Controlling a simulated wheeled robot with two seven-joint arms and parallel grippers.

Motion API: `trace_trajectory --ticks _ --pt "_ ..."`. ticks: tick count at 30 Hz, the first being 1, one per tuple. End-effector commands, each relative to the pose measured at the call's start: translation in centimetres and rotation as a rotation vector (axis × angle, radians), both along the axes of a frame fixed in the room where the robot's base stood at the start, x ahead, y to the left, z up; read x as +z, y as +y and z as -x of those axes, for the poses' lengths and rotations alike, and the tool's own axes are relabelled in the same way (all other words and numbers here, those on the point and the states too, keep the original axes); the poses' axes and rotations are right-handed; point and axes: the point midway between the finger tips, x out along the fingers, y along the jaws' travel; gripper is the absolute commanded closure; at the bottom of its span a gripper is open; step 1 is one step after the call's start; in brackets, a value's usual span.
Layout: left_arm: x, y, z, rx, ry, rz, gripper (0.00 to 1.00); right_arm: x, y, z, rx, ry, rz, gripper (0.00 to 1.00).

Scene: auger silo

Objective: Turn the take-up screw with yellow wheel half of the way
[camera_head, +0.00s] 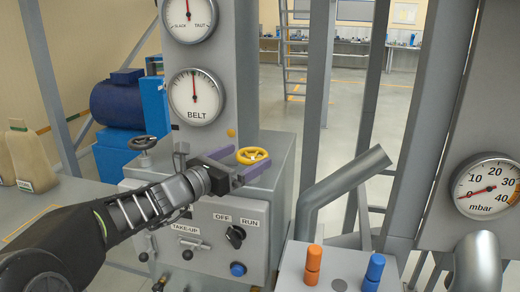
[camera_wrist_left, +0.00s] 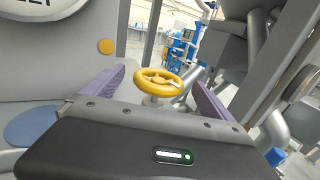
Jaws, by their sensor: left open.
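The yellow wheel (camera_head: 252,155) of the take-up screw stands on top of the grey control box (camera_head: 277,142) in the head view. It also shows in the left wrist view (camera_wrist_left: 158,82), beyond and between the finger pads. My left gripper (camera_head: 239,168) is open, with purple fingers on either side of the near part of the wheel. I cannot tell whether either finger touches it. The wheel's stem is mostly hidden behind my gripper in the wrist view. My right gripper is not in view.
A grey handwheel (camera_head: 143,143) stands left of my gripper. The BELT gauge (camera_head: 196,97) is on the column above. The box front has an OFF/RUN knob (camera_head: 235,236) and a blue button (camera_head: 238,269). A slanted grey pipe (camera_head: 345,180) rises at the right.

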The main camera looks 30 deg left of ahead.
Motion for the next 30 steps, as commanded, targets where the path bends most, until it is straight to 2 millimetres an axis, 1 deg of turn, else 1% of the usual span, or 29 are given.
trace_trajectory --ticks 6,9,12,16,22,23,30 --pt "0.0 -0.4 -3.5 -0.001 0.002 0.002 0.03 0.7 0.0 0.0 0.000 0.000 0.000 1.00" --pt "0.0 -0.5 -4.9 -0.001 0.001 0.001 0.03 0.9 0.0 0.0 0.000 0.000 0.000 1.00" --pt "0.1 -0.6 -5.8 0.000 0.000 0.001 0.03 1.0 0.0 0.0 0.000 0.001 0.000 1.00" --pt "0.0 -0.7 -6.3 0.000 0.000 0.000 0.03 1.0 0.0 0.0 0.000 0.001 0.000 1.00" --pt "0.0 -0.7 -6.3 0.001 0.000 0.000 0.03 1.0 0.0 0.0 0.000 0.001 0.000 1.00" --pt "0.0 -0.7 -6.3 0.001 0.000 0.000 0.04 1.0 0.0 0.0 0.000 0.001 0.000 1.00" --pt "0.0 -0.7 -6.2 0.001 0.000 0.000 0.24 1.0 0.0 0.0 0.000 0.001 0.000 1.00"
